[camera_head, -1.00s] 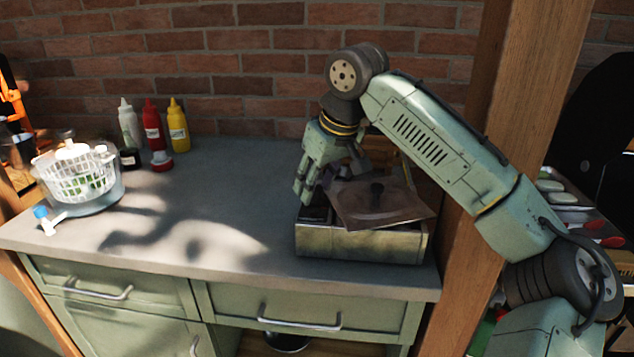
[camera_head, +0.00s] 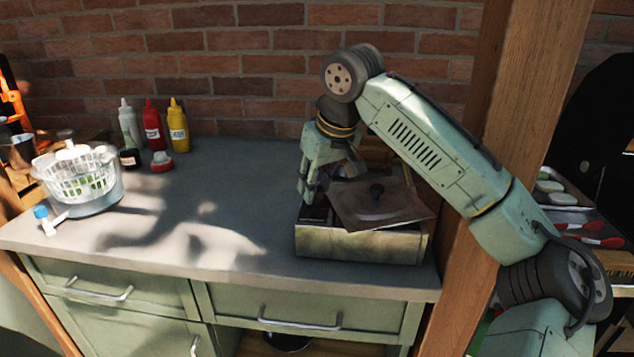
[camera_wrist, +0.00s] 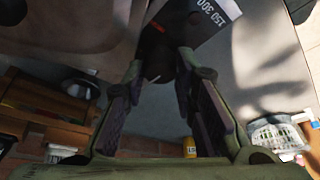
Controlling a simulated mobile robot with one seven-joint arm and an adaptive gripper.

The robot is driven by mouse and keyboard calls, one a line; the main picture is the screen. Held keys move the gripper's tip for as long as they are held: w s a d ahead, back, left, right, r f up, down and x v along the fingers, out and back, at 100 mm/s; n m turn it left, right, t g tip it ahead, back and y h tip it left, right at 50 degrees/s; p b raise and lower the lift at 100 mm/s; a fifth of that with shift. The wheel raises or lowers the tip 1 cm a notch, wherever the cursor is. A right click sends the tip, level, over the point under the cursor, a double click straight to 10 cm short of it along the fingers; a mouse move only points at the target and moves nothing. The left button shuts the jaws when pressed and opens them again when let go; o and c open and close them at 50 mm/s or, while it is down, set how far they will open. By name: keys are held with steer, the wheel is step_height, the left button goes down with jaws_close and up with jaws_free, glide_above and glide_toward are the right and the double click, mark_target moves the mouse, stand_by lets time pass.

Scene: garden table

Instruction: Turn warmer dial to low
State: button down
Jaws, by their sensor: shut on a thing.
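The warmer (camera_head: 358,244) is a box-shaped unit on the counter, with a brownish, tilted lid (camera_head: 400,205) that has a dark knob on top. My gripper (camera_head: 307,192) points down at its left end, beside the lid. The wrist view shows the dark round dial (camera_wrist: 157,52) between my fingertips (camera_wrist: 160,72), with a short pale mark on it. A dark and white scale plate (camera_wrist: 208,14) reading 150 and 300 lies beside it. My gripper is shut on the dial. The head view hides the dial behind my fingers, and I cannot read its setting.
White, red (camera_head: 152,125) and yellow (camera_head: 178,125) bottles and small jars stand near the brick wall. The middle of the counter (camera_head: 220,200) is clear. A wooden post (camera_head: 520,110) rises right of the warmer.

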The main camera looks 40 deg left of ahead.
steer(key=m+t, duration=0.1)
steer(key=m, duration=0.2)
steer(key=shift+s+a+h+p, duration=0.1)
steer(key=shift+s+h+p, duration=0.05)
steer(key=shift+h+p, duration=0.25)
steer(key=m+t+h+p, duration=0.1)
steer(key=m+p, duration=0.1)
steer(key=m, duration=0.1)
steer(key=shift+r+m, duration=0.15)
steer(key=shift+m, duration=0.15)
steer(key=shift+m+t+h+p, duration=0.45)
steer(key=shift+m+p, duration=0.7)
steer(key=shift+m, duration=0.45)
steer(key=shift+f, duration=0.2)
steer(key=shift+s, duration=0.1)
steer(key=c, duration=1.3)
jaws_free()
steer(key=shift+c, duration=0.2)
